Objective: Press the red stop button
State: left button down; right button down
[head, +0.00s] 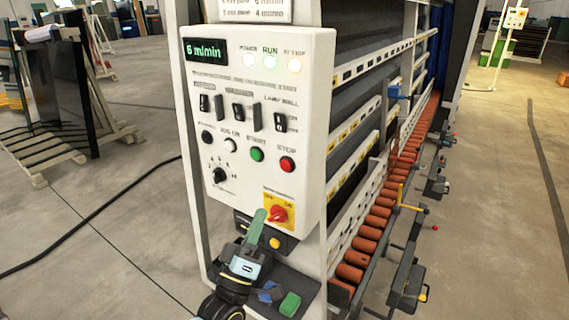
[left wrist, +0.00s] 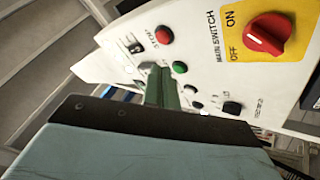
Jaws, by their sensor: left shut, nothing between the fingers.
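The red stop button (head: 287,164) is on the right of the white control panel (head: 262,110), beside the green start button (head: 257,154). In the left wrist view the stop button (left wrist: 164,35) shows at upper middle, with the green start button (left wrist: 179,67) near it. My left gripper (head: 259,215) is shut and empty, its green fingers pointing up in front of the panel's lower edge. In the head view the fingertips are below and left of the stop button. The left gripper (left wrist: 153,72) also shows in the wrist view, apart from the stop button. My right gripper is not in view.
A red main switch (head: 278,214) on a yellow plate sits close right of my fingers. A dark shelf (head: 300,282) with small blue and green items is below. Orange rollers (head: 365,246) run along the machine at right.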

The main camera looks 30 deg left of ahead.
aim_at(286, 165)
pick_arm(q)
notch_tip(286, 165, up, 6)
jog(key=s+n+t+y, duration=0.1)
jog(key=n, duration=0.1)
jog(key=shift+s+a+t, duration=0.3)
jog(key=shift+s+a, duration=0.05)
jog(key=shift+w+r, duration=0.1)
jog(key=w+b, duration=0.2)
jog(key=w, duration=0.6)
jog(key=shift+w+d+b, duration=0.3)
jog(key=shift+d+b, duration=0.1)
dwell(1.4)
jog(key=shift+w, duration=0.45)
